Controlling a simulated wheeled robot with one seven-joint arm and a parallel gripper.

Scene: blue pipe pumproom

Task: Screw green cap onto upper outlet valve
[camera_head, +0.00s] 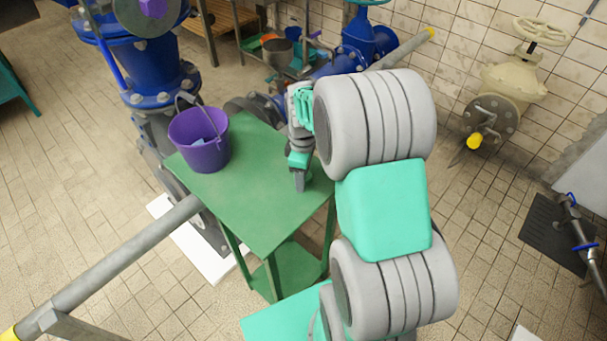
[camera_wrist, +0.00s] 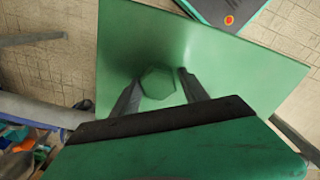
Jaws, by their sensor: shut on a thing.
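The green cap (camera_wrist: 158,83) is a hexagonal piece, nearly the same green as the table, seen in the wrist view between my two dark fingers. My gripper (camera_wrist: 157,78) is shut on it, low over the table top. In the head view my gripper (camera_head: 300,182) points down at the right part of the green table (camera_head: 245,205), and the cap cannot be made out there. A cream valve (camera_head: 514,82) with a handwheel is on the tiled wall at the right, with a yellow-ended outlet below. I cannot tell which fitting is the upper outlet valve.
A purple bucket (camera_head: 200,140) stands at the table's back left. Blue pipework (camera_head: 160,75) rises behind it. A grey pipe (camera_head: 110,258) runs past the table's left side. A shelf with clutter (camera_head: 280,55) is at the back. The floor right of my arm is largely clear.

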